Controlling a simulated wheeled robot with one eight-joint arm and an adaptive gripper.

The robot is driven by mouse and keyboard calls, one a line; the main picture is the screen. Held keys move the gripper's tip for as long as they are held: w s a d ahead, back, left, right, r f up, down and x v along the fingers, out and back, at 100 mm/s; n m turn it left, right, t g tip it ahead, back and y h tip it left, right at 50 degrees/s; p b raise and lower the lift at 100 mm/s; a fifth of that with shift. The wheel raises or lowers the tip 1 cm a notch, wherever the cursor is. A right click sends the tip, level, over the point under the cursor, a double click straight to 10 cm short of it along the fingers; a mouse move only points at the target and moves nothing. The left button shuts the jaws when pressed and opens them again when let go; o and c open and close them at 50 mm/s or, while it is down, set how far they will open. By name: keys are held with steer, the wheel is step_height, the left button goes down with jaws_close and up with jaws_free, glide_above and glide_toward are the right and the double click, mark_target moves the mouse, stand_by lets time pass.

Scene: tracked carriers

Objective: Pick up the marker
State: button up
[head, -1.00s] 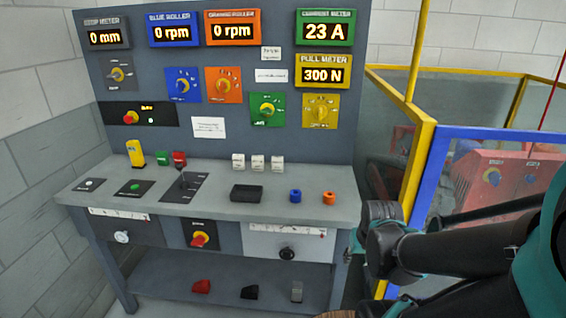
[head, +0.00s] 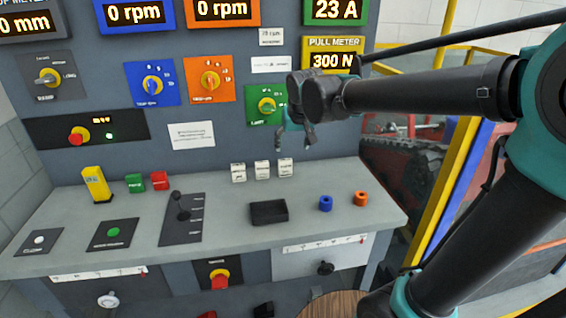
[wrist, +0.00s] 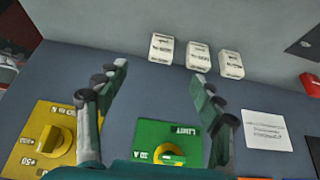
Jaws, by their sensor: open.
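No pen-shaped marker can be made out, and I cannot tell which object is the marker. Three small white blocks with dark print stand in a row at the back of the bench: left block (head: 238,172), middle block (head: 262,170), right block (head: 285,168). The wrist view shows them beyond my fingertips, as left (wrist: 161,48), middle (wrist: 198,56) and right (wrist: 231,65). My gripper (head: 295,140) is open and empty, its fingers pointing down above the right block, near the panel. It also shows in the wrist view (wrist: 160,73), apart from the blocks.
The upright control panel (head: 225,100) with knobs stands close behind my gripper.

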mark_target(286, 163)
steer(key=x, duration=0.7)
steer(key=a+x, duration=0.1)
steer(key=x, duration=0.3)
steer(key=shift+w+a+r, duration=0.1)
steer(key=shift+w+r, duration=0.15)
steer(key=shift+w, duration=0.15)
steer(key=shift+x, duration=3.1)
steer(key=shift+c, duration=0.3)
steer(key=c, duration=1.2)
